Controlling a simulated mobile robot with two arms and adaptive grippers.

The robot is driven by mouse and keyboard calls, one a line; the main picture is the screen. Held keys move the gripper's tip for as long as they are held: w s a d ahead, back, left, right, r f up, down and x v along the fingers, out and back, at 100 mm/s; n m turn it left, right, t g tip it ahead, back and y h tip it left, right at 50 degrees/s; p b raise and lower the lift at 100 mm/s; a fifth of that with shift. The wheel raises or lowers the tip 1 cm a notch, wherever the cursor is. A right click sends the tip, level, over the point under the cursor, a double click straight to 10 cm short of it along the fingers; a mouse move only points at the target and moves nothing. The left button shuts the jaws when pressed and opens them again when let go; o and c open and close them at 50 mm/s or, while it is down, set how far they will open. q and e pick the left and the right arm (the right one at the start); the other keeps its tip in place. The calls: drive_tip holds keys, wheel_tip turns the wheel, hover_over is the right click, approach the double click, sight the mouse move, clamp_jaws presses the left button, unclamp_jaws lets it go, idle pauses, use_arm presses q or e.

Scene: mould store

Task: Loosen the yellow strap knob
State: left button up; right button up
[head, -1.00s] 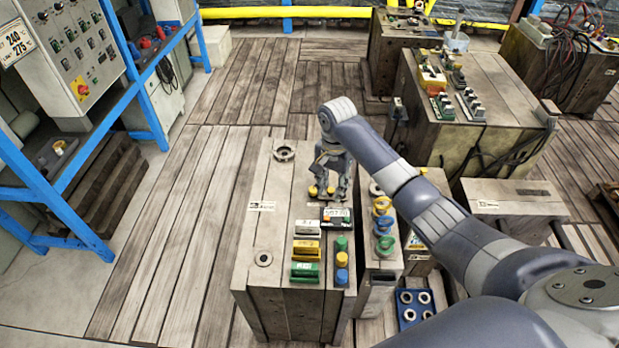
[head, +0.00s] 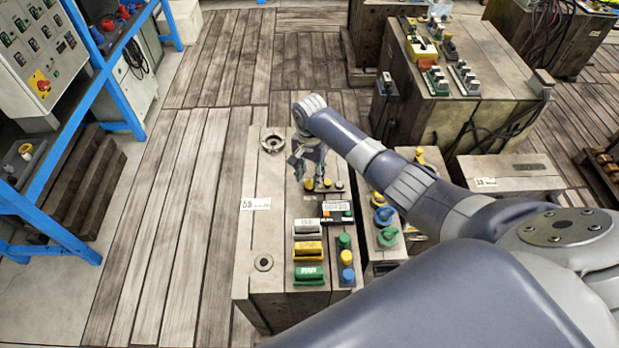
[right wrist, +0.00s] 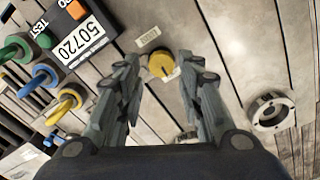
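A round yellow knob (right wrist: 162,65) with a pale line across its top stands on the wooden top of a block, between and beyond my right fingertips in the right wrist view. In the head view a yellow knob (head: 309,184) shows just below my right gripper (head: 308,166), with another yellow knob (head: 326,182) to its right. I cannot tell for sure which is the strap knob. My right gripper (right wrist: 160,72) is open, its two fingers apart, with nothing held between them. My left gripper is not in view.
White, yellow and green handles (head: 308,252) and coloured buttons (head: 346,257) are on the block's near part. A metal ring (right wrist: 271,112) lies at the far end. Coloured rings (head: 384,215) stand to the right.

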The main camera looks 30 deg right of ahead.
sight(309, 182)
wheel_tip(309, 182, down, 3)
drive_tip(key=shift+w, duration=0.15)
drive_tip(key=c, duration=0.8)
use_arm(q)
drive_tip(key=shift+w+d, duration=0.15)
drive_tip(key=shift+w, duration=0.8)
